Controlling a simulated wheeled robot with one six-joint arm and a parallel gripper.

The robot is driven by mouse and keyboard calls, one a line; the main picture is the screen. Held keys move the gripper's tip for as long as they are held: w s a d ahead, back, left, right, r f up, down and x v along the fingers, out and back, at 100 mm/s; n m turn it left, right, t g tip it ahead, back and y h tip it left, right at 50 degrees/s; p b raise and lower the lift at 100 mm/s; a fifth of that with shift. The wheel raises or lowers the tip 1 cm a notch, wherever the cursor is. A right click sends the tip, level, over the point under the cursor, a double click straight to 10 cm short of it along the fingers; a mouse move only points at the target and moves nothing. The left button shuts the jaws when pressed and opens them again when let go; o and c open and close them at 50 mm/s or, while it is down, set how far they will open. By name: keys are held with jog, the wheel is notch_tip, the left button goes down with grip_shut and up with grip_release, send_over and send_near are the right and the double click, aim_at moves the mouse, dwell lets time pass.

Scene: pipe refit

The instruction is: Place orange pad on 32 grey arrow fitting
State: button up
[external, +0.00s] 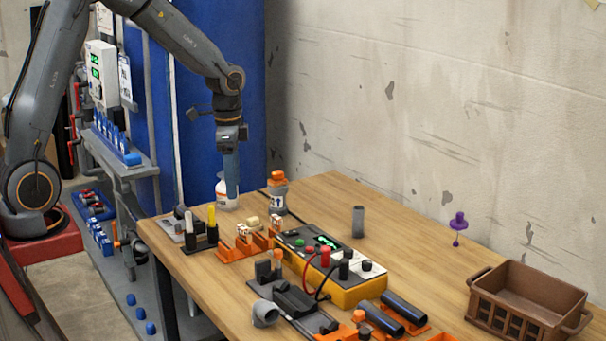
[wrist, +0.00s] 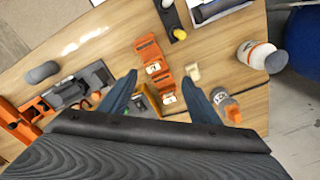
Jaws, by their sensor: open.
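The grey fitting (external: 279,204) stands upright at the far end of the table with dark arrow marks on a pale label; I cannot read a 32 on it. An orange piece (external: 277,179), which looks like the pad, appears on top of it. In the wrist view the fitting (wrist: 221,97) and the orange piece (wrist: 234,114) are right of the fingers, outside the gap. My gripper (external: 231,201) points down, left of the fitting in the external view. In the wrist view my gripper (wrist: 160,77) is open, with nothing visibly held.
A white bottle (external: 221,191) stands close by my gripper. Orange racks (external: 238,250), a yellow meter box (external: 345,294) with cables and a grey upright cylinder (external: 358,221) are on the table. A brown basket (external: 523,300) is at right.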

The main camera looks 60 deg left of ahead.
jog(key=s+d+f+n, duration=0.2)
jog(key=s+n, duration=0.1)
jog(key=s, duration=0.5)
jog(key=s+d+f+n, duration=0.2)
jog(key=s+n, duration=0.1)
jog(key=s, duration=0.6)
jog(key=shift+s+d+f+n, duration=0.2)
jog(key=shift+s+f+n, duration=0.1)
